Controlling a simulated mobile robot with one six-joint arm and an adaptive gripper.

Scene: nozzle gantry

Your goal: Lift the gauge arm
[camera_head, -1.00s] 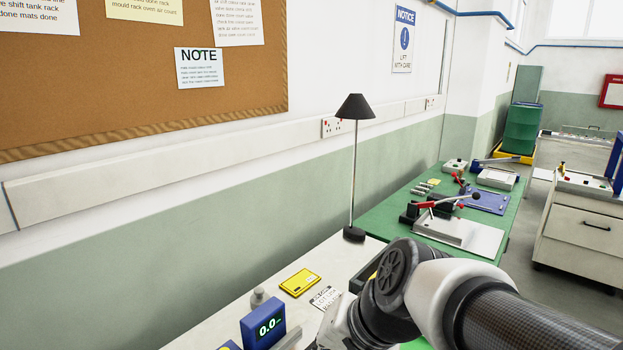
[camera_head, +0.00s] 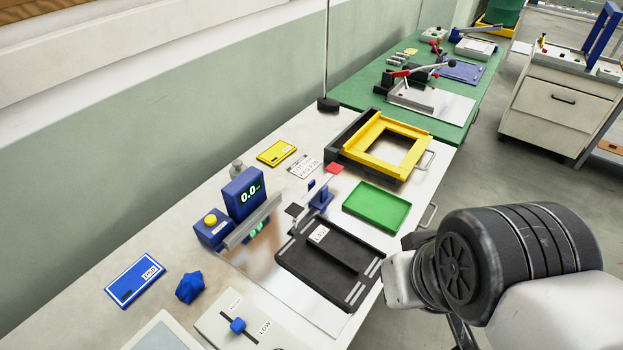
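A blue gauge box (camera_head: 244,193) with a lit "0.0" display stands on the white bench. A grey metal bar (camera_head: 250,222) lies slantwise in front of it, close to the bench; I cannot tell for sure whether this bar is the gauge arm. A blue block with a yellow button (camera_head: 212,228) stands beside the box. A small blue stand (camera_head: 320,198) with a red tab and a dark tab is right of the bar. My arm's links fill the lower right, over the bench's right side. My gripper's fingers cannot be made out.
A black slotted tray (camera_head: 330,262), a green tray (camera_head: 376,207) and a yellow frame (camera_head: 384,140) stand along the bench's right edge. A blue lump (camera_head: 190,287), a slider panel (camera_head: 240,325) and a lamp base (camera_head: 328,104) also stand there. A green table (camera_head: 455,115) lies beyond.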

